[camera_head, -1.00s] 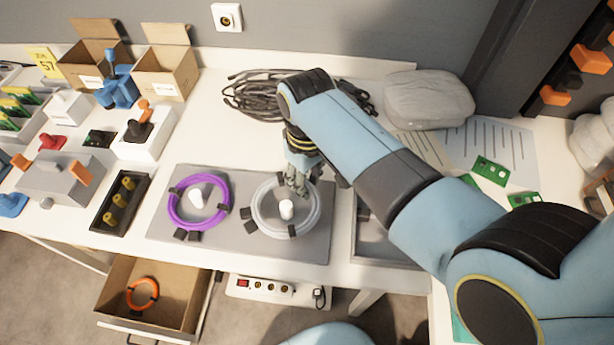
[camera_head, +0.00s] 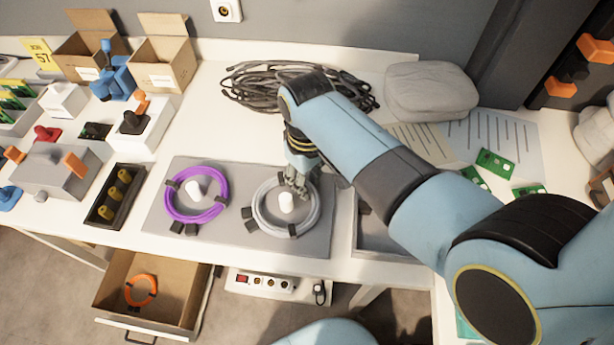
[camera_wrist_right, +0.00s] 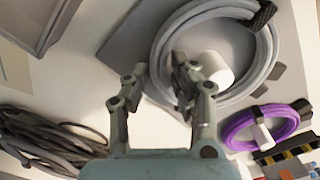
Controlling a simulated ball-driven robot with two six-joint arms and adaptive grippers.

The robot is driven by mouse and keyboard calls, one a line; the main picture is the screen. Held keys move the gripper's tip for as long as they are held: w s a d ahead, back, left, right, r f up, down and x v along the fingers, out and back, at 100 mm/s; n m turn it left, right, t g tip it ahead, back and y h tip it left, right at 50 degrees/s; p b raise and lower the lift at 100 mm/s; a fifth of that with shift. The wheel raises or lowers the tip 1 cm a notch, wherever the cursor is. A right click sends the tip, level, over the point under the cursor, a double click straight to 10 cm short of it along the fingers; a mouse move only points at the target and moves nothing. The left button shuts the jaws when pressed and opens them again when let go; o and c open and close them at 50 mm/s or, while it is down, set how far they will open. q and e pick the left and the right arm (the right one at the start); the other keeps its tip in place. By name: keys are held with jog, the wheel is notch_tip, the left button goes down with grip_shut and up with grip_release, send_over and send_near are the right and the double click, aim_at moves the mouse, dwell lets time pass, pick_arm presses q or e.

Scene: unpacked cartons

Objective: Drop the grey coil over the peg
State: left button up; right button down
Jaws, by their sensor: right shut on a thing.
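The grey coil (camera_head: 256,220) is a ring with dark ties. It shows large in the right wrist view (camera_wrist_right: 164,50). My right gripper (camera_head: 298,182) is shut on its far side. In the wrist view the gripper's fingers (camera_wrist_right: 158,85) hide part of the ring. The white peg (camera_head: 286,202) stands on a grey board (camera_head: 238,228) and shows inside the ring's opening, also in the wrist view (camera_wrist_right: 216,68). I cannot tell how far the coil is above the board. My left gripper is not in view.
A purple coil (camera_head: 170,204) lies around a second white peg (camera_head: 194,188) on the left. An orange coil (camera_head: 141,290) lies in an open drawer (camera_head: 178,302) below. Black cables (camera_head: 250,88) lie behind; a grey tray (camera_head: 372,236) sits at right.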

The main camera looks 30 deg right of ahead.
jog(key=shift+f, duration=0.1)
jog(key=c, duration=1)
grip_release()
